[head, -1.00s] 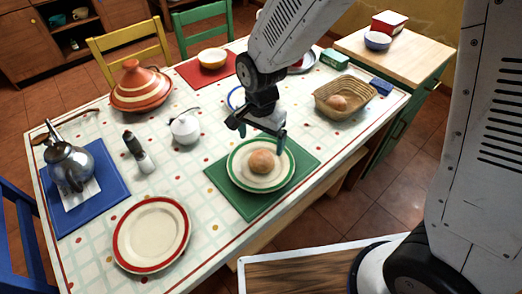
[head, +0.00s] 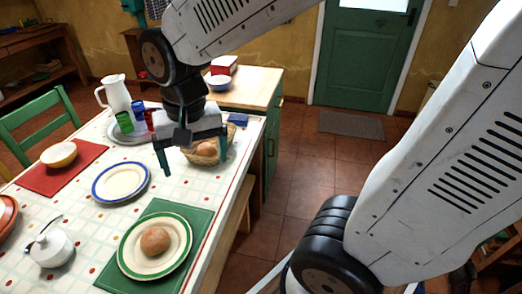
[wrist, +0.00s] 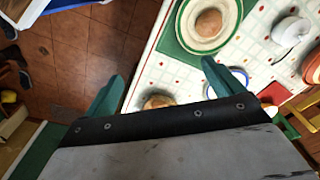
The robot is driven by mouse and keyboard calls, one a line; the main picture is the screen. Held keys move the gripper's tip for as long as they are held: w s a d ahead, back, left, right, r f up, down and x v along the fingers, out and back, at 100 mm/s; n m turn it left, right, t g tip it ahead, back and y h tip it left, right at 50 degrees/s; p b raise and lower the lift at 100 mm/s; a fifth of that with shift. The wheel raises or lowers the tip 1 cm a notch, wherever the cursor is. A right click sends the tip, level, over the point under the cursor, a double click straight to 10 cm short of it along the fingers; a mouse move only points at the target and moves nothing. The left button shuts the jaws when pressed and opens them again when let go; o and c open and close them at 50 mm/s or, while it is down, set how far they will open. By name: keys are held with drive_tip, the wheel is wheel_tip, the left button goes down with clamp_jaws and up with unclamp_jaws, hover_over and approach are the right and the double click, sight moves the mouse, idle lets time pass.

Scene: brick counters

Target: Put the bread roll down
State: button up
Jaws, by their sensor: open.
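A round brown bread roll (head: 155,241) sits on a green-rimmed white plate (head: 134,262), which stands on a green mat (head: 192,222). The roll (wrist: 208,23) and plate also show at the top of the wrist view. A second roll (head: 205,149) lies in a wicker basket (head: 231,131) farther back; in the wrist view this roll (wrist: 157,101) shows between the fingers. My gripper (head: 193,166) is open and empty, its teal fingers spread above the table. In the head view it overlaps the basket, partly hiding it. The height between gripper and basket is hard to tell.
A blue-rimmed plate (head: 121,181) is left of my gripper. A white sugar bowl (head: 51,248), a red mat (head: 70,180) with a yellow bowl (head: 59,154), a tray with cups and a white jug (head: 116,94) stand around. A wooden-topped cabinet (head: 246,88) stands beyond the table.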

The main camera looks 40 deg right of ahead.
drive_tip(key=s+d+r+n, duration=0.3)
drive_tip(key=s+d, duration=0.4)
drive_tip(key=s, duration=0.5)
drive_tip(key=shift+r+n+t, duration=0.3)
drive_tip(key=shift+r, duration=0.5)
